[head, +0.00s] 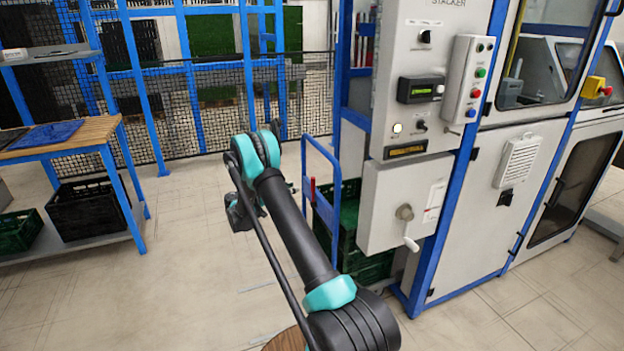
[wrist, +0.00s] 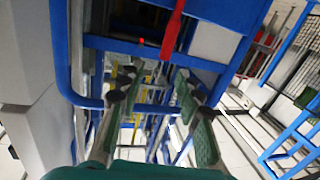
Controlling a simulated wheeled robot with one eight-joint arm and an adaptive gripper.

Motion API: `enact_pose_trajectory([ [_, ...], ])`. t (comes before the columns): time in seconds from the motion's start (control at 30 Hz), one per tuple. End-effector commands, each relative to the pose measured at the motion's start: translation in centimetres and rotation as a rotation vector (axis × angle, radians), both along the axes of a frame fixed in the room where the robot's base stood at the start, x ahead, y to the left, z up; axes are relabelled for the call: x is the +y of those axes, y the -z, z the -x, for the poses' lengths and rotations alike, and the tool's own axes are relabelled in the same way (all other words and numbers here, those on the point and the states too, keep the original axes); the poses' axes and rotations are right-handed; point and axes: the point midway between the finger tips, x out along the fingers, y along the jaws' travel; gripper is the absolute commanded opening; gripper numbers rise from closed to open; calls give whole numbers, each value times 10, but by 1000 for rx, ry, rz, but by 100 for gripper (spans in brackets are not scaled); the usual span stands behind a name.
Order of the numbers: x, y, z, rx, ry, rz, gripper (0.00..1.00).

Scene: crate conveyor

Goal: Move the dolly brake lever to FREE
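The dolly's blue tubular frame (head: 333,165) stands left of the stacker cabinet, with green crates (head: 350,215) behind it. A small red lever (head: 312,190) is upright on the frame's near side. In the wrist view the red lever (wrist: 173,28) lies ahead, above the gap between my fingers, crossing a blue bar (wrist: 115,45). My gripper (wrist: 160,95) is open and empty, its green-padded fingers apart and not touching the lever. In the head view my forearm and wrist hide most of the gripper, left of the dolly. No FREE marking is readable.
The stacker cabinet (head: 395,190) with a crank handle (head: 410,242) stands close right of the dolly. A wooden-topped bench (head: 60,137) with crates below is at left. A mesh fence (head: 190,105) runs behind. The floor (head: 150,290) between is clear.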

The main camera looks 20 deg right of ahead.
Motion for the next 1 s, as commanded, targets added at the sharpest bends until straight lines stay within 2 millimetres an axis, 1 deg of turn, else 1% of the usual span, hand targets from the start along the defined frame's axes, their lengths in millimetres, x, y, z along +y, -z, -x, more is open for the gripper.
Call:
enact_pose_trajectory([
  [0.03,2,5,-2,-20,2,14,35],
  [0.2,3,10,-5,-58,6,38,35],
  [0.27,-1,10,-6,-59,7,39,35],
  [0.37,-13,10,-8,-59,9,38,35],
  [1.0,-132,10,-36,-57,8,36,35],
])
